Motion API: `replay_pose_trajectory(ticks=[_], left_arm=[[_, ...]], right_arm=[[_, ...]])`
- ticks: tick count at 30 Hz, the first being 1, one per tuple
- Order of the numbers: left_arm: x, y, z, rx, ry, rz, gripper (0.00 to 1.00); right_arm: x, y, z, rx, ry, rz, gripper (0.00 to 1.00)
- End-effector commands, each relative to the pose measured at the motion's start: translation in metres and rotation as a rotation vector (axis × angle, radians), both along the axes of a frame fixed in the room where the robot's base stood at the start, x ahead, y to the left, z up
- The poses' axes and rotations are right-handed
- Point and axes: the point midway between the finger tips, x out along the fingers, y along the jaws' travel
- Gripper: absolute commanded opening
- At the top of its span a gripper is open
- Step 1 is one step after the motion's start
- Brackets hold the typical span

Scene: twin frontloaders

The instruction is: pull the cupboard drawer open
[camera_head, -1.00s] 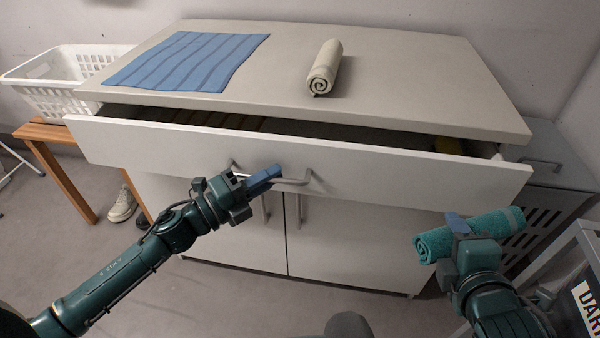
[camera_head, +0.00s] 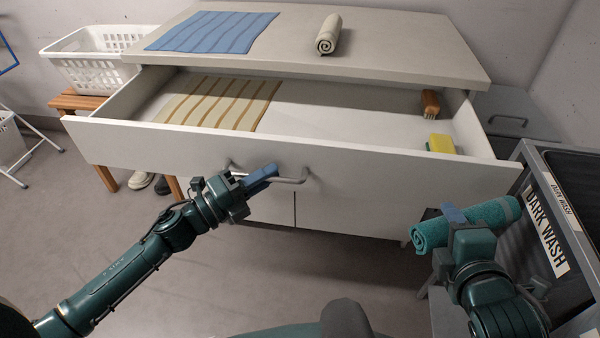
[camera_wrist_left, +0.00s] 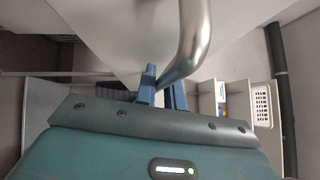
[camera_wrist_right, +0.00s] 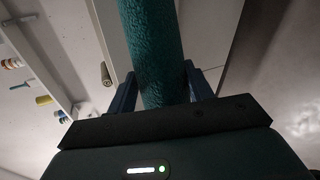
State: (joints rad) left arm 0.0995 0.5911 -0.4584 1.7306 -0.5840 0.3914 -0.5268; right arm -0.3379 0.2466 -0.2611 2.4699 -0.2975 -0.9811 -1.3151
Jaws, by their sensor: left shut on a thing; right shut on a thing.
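The cupboard (camera_head: 400,50) has its wide top drawer (camera_head: 140,144) pulled well out, so its inside shows. My left gripper (camera_head: 262,178) is shut on the drawer's metal bar handle (camera_head: 292,181). The handle also passes between the fingers in the left wrist view (camera_wrist_left: 186,50). My right gripper (camera_head: 455,222) is shut on a rolled teal towel (camera_head: 490,218), held in front of the drawer's right end. The towel fills the gap between the fingers in the right wrist view (camera_wrist_right: 152,45).
The drawer holds a striped beige cloth (camera_head: 222,103), a brush (camera_head: 431,103) and a yellow sponge (camera_head: 441,144). A blue striped cloth (camera_head: 212,32) and a cream rolled towel (camera_head: 329,35) lie on top. A DARK WASH bin (camera_head: 548,160) stands right; a white basket (camera_head: 95,67) stands left.

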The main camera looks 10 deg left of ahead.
Motion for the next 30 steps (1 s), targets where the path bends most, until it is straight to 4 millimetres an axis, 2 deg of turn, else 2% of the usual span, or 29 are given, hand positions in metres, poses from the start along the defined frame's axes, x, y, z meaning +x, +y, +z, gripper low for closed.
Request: replay_pose_trajectory(ticks=[12, 13, 20, 30], left_arm=[[0.0002, 0.0003, 0.0002, 0.001, -0.001, 0.0, 0.0], [0.0002, 0.0003, 0.0002, 0.001, -0.001, 0.0, 0.13], [0.0002, 0.0003, 0.0004, 0.001, -0.001, 0.0, 0.32], [-0.0038, 0.005, -0.0013, 0.001, 0.001, 0.002, 0.32]], right_arm=[[0.0001, -0.0001, 0.0007, 0.0, -0.001, 0.0, 0.26], [0.0001, -0.0001, 0.0007, 0.0, -0.001, 0.0, 0.26], [0.0001, -0.0001, 0.0007, 0.0, -0.001, 0.0, 0.26], [0.0001, 0.0, 0.001, 0.0, -0.001, 0.0, 0.26]])
